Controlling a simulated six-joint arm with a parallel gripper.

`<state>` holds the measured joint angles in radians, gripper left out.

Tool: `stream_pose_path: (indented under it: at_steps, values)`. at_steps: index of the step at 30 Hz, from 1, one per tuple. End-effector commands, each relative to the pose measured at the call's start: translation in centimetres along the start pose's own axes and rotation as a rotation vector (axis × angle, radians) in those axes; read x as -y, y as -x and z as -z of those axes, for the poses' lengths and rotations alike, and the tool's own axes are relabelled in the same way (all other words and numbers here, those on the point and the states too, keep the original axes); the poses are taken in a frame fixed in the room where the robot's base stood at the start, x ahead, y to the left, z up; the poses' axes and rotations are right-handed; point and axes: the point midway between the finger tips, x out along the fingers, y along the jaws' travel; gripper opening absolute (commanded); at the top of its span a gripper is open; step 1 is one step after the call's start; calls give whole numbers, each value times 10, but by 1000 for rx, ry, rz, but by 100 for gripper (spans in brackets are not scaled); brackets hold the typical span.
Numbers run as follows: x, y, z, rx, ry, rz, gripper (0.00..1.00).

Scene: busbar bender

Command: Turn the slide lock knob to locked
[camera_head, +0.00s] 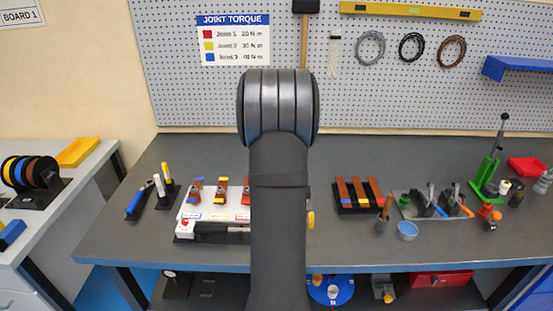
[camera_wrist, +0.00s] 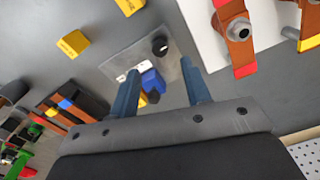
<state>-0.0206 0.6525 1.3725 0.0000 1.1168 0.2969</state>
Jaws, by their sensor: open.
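In the wrist view, a grey metal plate (camera_wrist: 140,53) lies on the bench and carries a round black knob (camera_wrist: 160,46). A blue block-like part (camera_wrist: 152,80) sits on the same plate, nearer to my gripper, beside two small white labels (camera_wrist: 122,76); their writing is too small to read. I cannot tell for certain which of these parts is the slide lock knob. My gripper (camera_wrist: 160,66) is open and empty, its two blue-grey fingers reaching over the plate on either side of the blue part. In the head view my arm hides the plate and the gripper.
Two yellow blocks (camera_wrist: 72,43) lie beyond the plate. A white board (camera_wrist: 270,25) with copper bars stands close on the right in the wrist view. A rack of colour-tipped bars (camera_head: 358,193) stands right of my arm in the head view, with several tools and a blue bowl (camera_head: 407,230) farther right.

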Motion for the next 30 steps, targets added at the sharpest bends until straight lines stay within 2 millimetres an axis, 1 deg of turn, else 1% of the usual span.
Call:
stream_pose_path:
  at_steps: [1,6,9,13,15,19,30]
  values:
    - [0,14,1,-6,0,2,44]
    - [0,56,1,-5,0,1,44]
    - [0,77,1,-4,0,1,44]
    - [0,96,1,-2,0,1,44]
    - [0,103,0,-1,0,0,44]
    - [0,110,0,0,0,0,44]
    - [0,110,0,1,0,0,44]
